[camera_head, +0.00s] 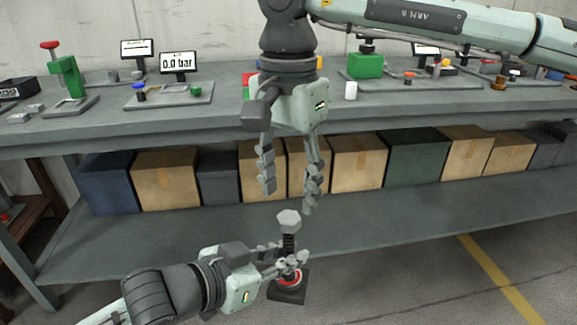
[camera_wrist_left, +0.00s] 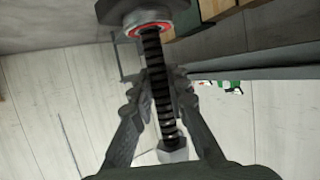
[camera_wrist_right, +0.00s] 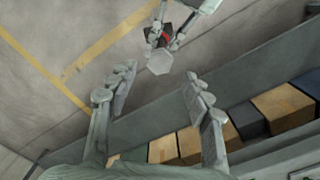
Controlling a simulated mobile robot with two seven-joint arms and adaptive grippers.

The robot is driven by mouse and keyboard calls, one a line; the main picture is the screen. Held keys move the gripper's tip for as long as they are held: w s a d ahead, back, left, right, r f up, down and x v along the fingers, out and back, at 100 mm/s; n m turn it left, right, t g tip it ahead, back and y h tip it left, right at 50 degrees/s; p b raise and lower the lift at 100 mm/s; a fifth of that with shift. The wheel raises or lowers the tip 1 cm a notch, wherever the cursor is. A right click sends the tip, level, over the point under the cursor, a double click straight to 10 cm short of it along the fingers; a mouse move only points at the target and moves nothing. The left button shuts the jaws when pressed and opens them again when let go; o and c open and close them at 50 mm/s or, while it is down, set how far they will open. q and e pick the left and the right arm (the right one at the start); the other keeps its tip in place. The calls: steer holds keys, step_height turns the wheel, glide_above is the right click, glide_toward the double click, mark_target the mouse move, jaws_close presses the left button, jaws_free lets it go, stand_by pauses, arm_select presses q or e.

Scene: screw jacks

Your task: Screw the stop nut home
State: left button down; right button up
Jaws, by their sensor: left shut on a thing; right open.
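The screw jack has a dark block base (camera_head: 288,294) with a red ring and a black threaded rod (camera_wrist_left: 159,85). A light grey hexagonal stop nut (camera_head: 289,219) sits at the rod's upper end; it also shows in the left wrist view (camera_wrist_left: 173,151) and the right wrist view (camera_wrist_right: 160,61). My left gripper (camera_head: 290,262) is shut on the jack, its fingers at the rod just above the red ring. The jack looks upright, in front of the bench. My right gripper (camera_head: 289,196) is open and empty, pointing down above the nut, fingers spread wide.
A grey workbench (camera_head: 110,125) stands behind, with a green press (camera_head: 68,77), small monitors and trays on top. Cardboard boxes (camera_head: 165,180) and dark bins line its lower shelf (camera_head: 180,232). Clear floor with a yellow line (camera_head: 500,280) lies at the right.

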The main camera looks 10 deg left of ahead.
mark_target(289, 216)
steer(key=shift+f, duration=2.35)
jaws_close()
steer(key=m, duration=1.5)
jaws_free()
